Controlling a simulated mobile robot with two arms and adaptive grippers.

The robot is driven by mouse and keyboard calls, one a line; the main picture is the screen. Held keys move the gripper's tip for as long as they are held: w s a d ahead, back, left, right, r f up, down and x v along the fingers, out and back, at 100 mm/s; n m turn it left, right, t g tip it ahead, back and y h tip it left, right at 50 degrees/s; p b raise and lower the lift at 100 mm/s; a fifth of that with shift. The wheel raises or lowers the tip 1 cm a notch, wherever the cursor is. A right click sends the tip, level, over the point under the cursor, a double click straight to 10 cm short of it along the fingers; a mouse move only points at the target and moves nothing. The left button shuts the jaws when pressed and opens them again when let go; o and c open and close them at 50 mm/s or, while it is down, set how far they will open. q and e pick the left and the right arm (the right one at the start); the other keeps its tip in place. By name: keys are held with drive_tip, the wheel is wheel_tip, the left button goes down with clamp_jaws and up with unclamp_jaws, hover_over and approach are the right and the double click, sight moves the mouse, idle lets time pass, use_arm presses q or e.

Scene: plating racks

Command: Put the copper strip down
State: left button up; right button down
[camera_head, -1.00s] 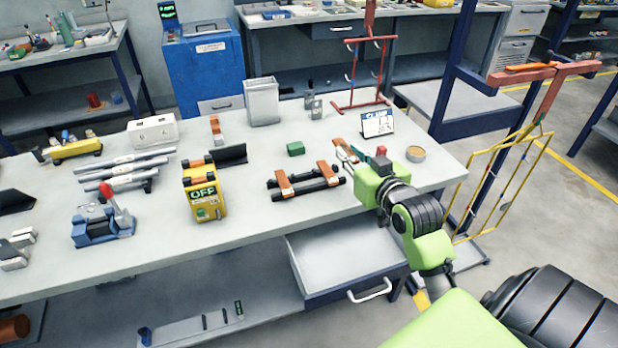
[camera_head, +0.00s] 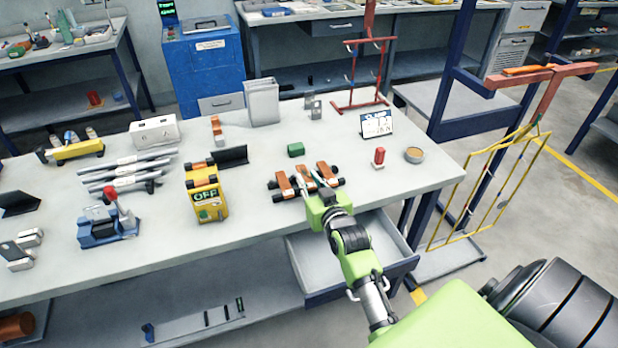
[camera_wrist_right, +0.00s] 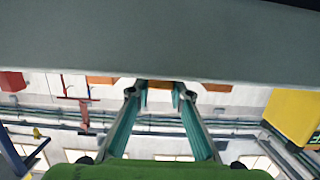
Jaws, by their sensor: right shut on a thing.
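My right gripper (camera_head: 313,183) is at the front middle of the workbench, over a low rack with black bars (camera_head: 338,183). It is shut on a copper strip (camera_head: 303,172), whose end also shows between the fingertips in the right wrist view (camera_wrist_right: 160,84). Two other copper strips lie across the bars, one to the left (camera_head: 284,184) and one to the right (camera_head: 326,170). The held strip is between them. The gripper hides part of it, and I cannot tell whether it touches the bars. My left gripper is not in view.
A yellow box marked OFF (camera_head: 205,193) stands left of the rack. A green block (camera_head: 296,150) lies behind it. A red cylinder (camera_head: 379,157), a small sign (camera_head: 377,123) and a round dish (camera_head: 414,155) are to the right. An open drawer (camera_head: 335,250) juts out below.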

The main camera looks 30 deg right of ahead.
drive_tip(key=shift+f, duration=0.15)
drive_tip(key=c, duration=1.8)
unclamp_jaws()
drive_tip(key=shift+c, duration=0.2)
